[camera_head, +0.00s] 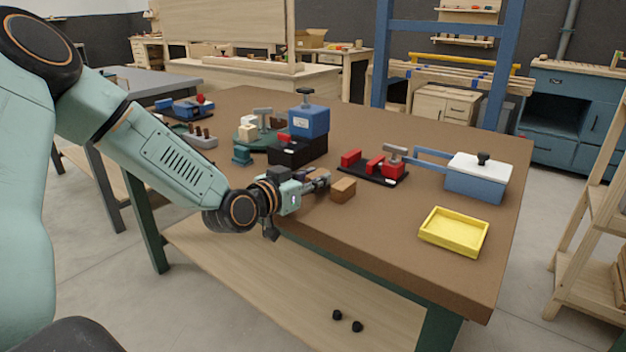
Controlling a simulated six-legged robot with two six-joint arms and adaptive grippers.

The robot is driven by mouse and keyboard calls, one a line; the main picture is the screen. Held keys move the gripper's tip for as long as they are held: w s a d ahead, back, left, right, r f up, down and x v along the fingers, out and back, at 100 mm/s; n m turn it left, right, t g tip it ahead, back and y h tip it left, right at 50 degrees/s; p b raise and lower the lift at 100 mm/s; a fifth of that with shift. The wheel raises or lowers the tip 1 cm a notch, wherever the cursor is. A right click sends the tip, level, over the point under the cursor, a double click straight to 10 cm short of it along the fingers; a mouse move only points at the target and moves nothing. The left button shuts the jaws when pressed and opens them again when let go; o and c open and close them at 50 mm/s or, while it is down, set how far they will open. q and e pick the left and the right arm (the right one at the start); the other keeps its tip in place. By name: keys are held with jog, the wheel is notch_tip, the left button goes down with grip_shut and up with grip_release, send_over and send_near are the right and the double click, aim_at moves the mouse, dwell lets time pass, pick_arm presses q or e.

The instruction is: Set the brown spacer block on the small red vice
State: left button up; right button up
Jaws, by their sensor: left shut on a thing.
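The brown spacer block (343,190) is near the front edge of the workbench, at the tips of my left gripper (325,181). The gripper reaches in from the left and is shut on the block's left end. I cannot tell whether the block touches the bench top or is just above it. The small red vice (376,166), with red jaws on a black base and a grey handle, stands to the right of and behind the block, apart from it. My right gripper is not in view.
A yellow tray (431,241) lies at the front right of the brown workbench (375,215). A blue box with a white top (478,180) stands behind it. A blue-and-black device (300,148) and other fixtures stand behind my gripper. Bench between block and tray is clear.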

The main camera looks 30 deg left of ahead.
pick_arm(q)
jog(key=o, duration=0.9)
jog(key=shift+w+f, duration=0.1)
jog(key=shift+f, duration=0.15)
jog(key=shift+o, duration=0.7)
jog(key=shift+r, duration=0.1)
